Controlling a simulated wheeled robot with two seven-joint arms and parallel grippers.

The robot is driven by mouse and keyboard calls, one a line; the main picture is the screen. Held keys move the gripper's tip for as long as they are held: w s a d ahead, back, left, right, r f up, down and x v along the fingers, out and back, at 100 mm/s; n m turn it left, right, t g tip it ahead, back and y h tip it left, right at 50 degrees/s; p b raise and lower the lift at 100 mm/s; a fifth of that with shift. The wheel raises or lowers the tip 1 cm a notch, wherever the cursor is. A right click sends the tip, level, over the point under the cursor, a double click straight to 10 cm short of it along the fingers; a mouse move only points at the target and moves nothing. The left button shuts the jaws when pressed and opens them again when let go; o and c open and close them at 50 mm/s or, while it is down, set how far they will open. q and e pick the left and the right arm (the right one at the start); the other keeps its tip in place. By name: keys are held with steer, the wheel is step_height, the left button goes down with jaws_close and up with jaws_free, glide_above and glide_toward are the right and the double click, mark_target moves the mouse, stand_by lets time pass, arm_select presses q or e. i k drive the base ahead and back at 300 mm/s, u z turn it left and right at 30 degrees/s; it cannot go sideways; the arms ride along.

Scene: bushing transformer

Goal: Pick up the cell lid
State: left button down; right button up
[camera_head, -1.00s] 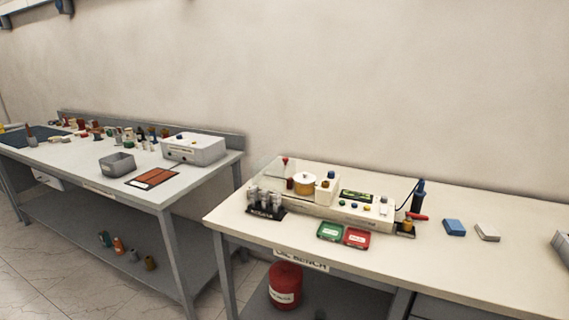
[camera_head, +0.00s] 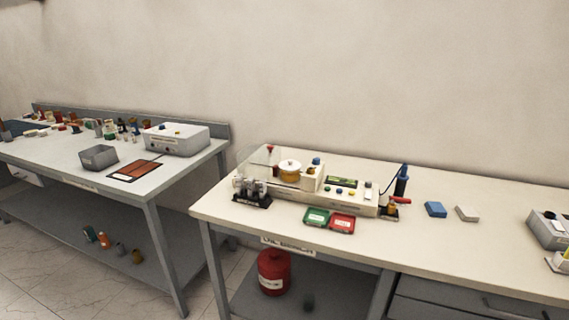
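A cream test instrument (camera_head: 345,207) stands on the right-hand bench (camera_head: 470,255), with small coloured knobs and a dark green display on it. At its left part is a round amber cell (camera_head: 289,177) with a pale lid (camera_head: 290,166) on top and a small dark knob on the lid. The lid appears to sit on the cell. A clear tilted cover (camera_head: 262,156) with a red knob stands beside it. Neither of my grippers is in view.
A rack of small bottles (camera_head: 252,193), a green tray (camera_head: 316,217) and a red tray (camera_head: 342,222) lie in front of the instrument. Blue (camera_head: 435,209) and white (camera_head: 467,213) blocks lie right. Another bench (camera_head: 60,160) stands left, with a gap between. A red can (camera_head: 273,272) is below.

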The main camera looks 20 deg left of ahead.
mark_target(290, 165)
steer(key=z, duration=0.15)
steer(key=i, duration=0.95)
steer(key=z, duration=0.05)
